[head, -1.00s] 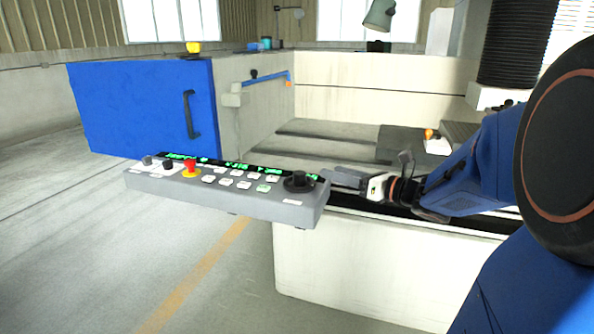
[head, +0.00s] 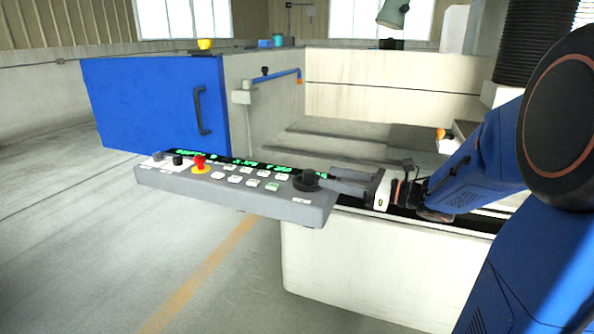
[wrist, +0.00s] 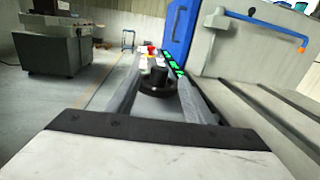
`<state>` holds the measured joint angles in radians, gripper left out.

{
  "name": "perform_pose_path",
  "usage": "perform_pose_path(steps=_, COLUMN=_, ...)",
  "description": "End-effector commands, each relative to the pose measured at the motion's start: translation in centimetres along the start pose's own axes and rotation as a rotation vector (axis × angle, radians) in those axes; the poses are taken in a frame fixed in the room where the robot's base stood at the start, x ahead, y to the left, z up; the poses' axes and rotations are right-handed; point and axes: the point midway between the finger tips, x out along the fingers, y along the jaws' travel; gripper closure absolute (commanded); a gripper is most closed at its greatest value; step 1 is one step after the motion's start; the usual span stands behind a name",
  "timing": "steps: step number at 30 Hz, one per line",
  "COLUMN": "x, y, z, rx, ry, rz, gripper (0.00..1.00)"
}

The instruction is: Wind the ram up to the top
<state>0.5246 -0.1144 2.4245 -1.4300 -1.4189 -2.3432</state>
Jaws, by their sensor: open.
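A grey control panel (head: 240,200) hangs in front of the machine tank in the head view, with green readouts, white buttons and a red stop button (head: 199,163). A black round knob (head: 307,180) stands at its right end. My gripper (head: 333,180) is open just right of the knob, fingers pointing left along the panel. In the wrist view the knob (wrist: 157,82) appears between the two grey fingers near their tips; I cannot tell whether either finger touches it. The ram is not clearly identifiable; a black bellows column (head: 520,45) stands at the upper right.
The machine tank (head: 380,85) lies open behind the panel, with a blue door (head: 155,105) at left and a blue pipe (head: 275,76) on its wall. The floor at left is clear. In the wrist view, a grey machine (wrist: 55,45) stands far left.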

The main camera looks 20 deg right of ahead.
Motion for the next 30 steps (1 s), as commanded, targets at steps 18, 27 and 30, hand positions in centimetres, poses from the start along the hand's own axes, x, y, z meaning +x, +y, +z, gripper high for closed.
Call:
perform_pose_path(steps=18, x=7.6, y=0.1, z=0.0, rx=0.001, ry=0.000, rz=0.003, gripper=0.53)
perform_pose_path(steps=27, x=10.8, y=0.0, z=0.0, rx=0.000, ry=0.000, rz=0.002, gripper=0.53)
perform_pose_path(steps=30, x=11.4, y=0.0, z=0.0, rx=0.000, ry=0.000, rz=0.000, gripper=0.53)
